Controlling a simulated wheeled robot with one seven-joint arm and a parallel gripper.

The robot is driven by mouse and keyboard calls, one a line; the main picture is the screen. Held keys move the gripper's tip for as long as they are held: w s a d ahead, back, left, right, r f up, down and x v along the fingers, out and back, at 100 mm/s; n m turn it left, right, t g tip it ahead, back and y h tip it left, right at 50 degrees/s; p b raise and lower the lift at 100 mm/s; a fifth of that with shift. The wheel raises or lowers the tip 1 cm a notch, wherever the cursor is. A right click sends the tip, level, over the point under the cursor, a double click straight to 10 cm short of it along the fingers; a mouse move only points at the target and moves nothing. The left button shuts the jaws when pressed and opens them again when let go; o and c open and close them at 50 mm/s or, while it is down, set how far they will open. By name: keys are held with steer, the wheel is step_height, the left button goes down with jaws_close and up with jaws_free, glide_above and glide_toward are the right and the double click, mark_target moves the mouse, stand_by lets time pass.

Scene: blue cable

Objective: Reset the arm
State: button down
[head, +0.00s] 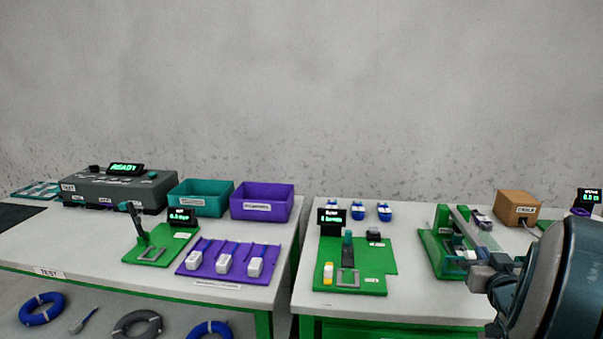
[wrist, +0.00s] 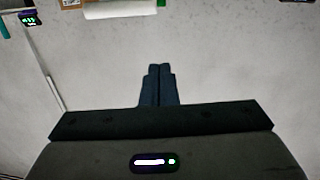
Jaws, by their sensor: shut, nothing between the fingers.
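My gripper shows in the wrist view (wrist: 158,72) with its two dark fingers together and nothing between them. Below the fingers in that view is a pale grey surface, and no object lies near the fingertips. In the head view my arm fills the lower right corner, in front of the right end of the right table (head: 420,300). I cannot make out the fingertips in the head view.
Near my arm stand a green fixture (head: 440,262) and a brown box (head: 516,207). A green board (head: 380,270) lies left of them. The left table holds a teal bin (head: 200,198), a purple bin (head: 262,202) and a grey tester (head: 118,188). A gap separates the tables.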

steer(key=a+r+g+p, duration=0.3)
steer(key=a+g+p, duration=0.1)
steer(key=a, duration=0.3)
steer(key=s+a+r+n+g+y+p, duration=0.1)
steer(key=s+a+g+p, duration=0.3)
steer(key=s+a, duration=0.5)
steer(key=s+a+r+n+g+y+p, duration=0.2)
steer(key=s+a+g+y+p, duration=0.2)
steer(key=s+a, duration=0.4)
steer(key=a+g+p, duration=0.1)
steer(key=a, duration=0.4)
steer(key=shift+s+a+r+g+p, duration=0.15)
steer(key=shift+s+r+g+p, duration=0.15)
steer(key=shift+s+p, duration=0.1)
